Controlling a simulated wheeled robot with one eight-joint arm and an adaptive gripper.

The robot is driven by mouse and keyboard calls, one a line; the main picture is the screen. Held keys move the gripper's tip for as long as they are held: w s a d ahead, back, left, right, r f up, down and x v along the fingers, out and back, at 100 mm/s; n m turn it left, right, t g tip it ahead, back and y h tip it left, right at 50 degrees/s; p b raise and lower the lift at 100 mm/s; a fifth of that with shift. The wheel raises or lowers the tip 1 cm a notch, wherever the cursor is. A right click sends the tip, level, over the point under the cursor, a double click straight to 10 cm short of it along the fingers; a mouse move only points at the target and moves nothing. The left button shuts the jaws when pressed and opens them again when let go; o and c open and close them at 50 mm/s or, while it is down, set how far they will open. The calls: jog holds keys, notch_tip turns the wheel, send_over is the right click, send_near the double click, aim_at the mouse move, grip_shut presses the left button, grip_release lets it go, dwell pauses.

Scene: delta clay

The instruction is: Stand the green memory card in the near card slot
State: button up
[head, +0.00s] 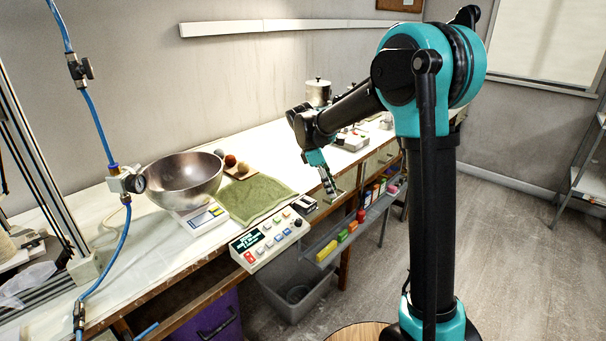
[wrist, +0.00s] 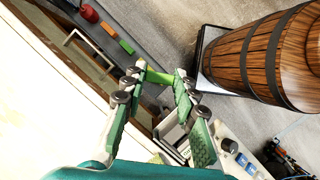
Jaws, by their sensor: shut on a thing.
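My gripper (wrist: 160,72) is shut on the green memory card (wrist: 153,76), a bright green piece between the fingertips in the wrist view. In the head view my gripper (head: 331,192) hangs at the table's front edge, and the card is too small to make out. A small dark-and-pale box (head: 304,204), which looks like the card slot holder, stands at the front edge left of my gripper. A grey box (wrist: 172,132) shows between my fingers in the wrist view, partly hidden. I cannot tell its near slot apart.
A control panel (head: 268,243) with buttons sits at the front edge, beside a green cloth (head: 257,198) and a metal bowl (head: 185,180). A low rail (head: 322,254) holds coloured blocks and a red bottle. A wooden barrel (wrist: 262,58) stands on the floor side.

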jog(key=s+a+r+n+t+y, duration=0.2)
jog(key=s+a+r+n+t, duration=0.25)
jog(key=a+r+n, duration=0.5)
jog(key=shift+n+g, duration=0.25)
jog(key=shift+n, duration=0.6)
jog(key=shift+s+d+f, duration=0.15)
jog(key=shift+d+f, duration=0.05)
jog(key=shift+f, duration=0.8)
jog(key=shift+s+d+f, duration=0.1)
jog(key=shift+d+f, duration=0.15)
jog(key=shift+f, duration=0.8)
jog(key=shift+s+d+f, duration=0.15)
jog(key=shift+d+f, duration=0.05)
jog(key=shift+f, duration=0.8)
jog(key=shift+f, duration=0.65)
jog(key=shift+f, duration=0.35)
jog(key=shift+f, duration=0.1)
jog(key=o, duration=1.2)
